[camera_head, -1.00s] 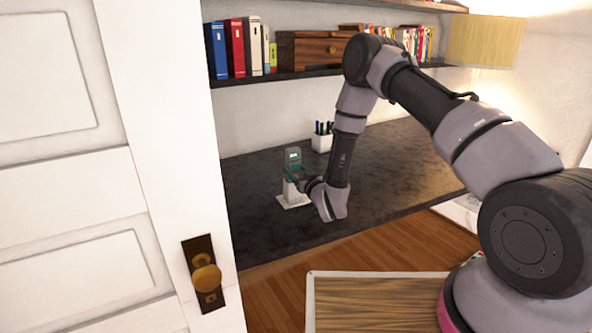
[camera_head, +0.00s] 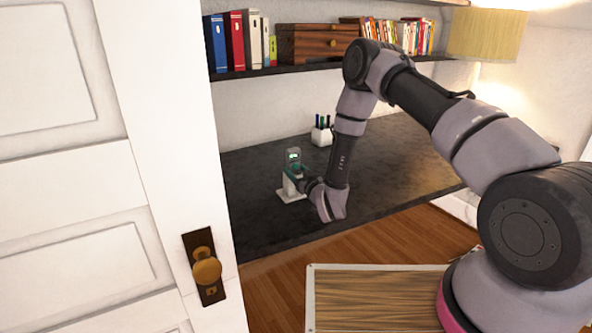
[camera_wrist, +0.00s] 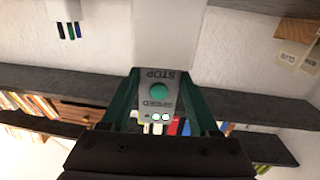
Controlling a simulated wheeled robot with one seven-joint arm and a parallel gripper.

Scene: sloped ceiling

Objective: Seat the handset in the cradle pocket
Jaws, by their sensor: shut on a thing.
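The handset (camera_head: 293,155) is a small grey upright device with a lit green display in the head view. In the wrist view the handset (camera_wrist: 159,95) shows a green button and the words STOP and SPEED, upside down. My gripper (camera_head: 296,172) has green fingers; it is shut on the handset, one finger on each side in the wrist view (camera_wrist: 160,100). The white cradle (camera_head: 291,195) stands on the dark desk directly below the handset. The pocket and the handset's lower end are hidden by the fingers, so I cannot tell how deep it sits.
A white pen cup (camera_head: 321,136) stands behind the cradle on the dark desk (camera_head: 385,165). A shelf with books (camera_head: 235,42) and a wooden box (camera_head: 315,44) runs above. A white door (camera_head: 90,190) with a brass knob fills the left. The desk right of the cradle is clear.

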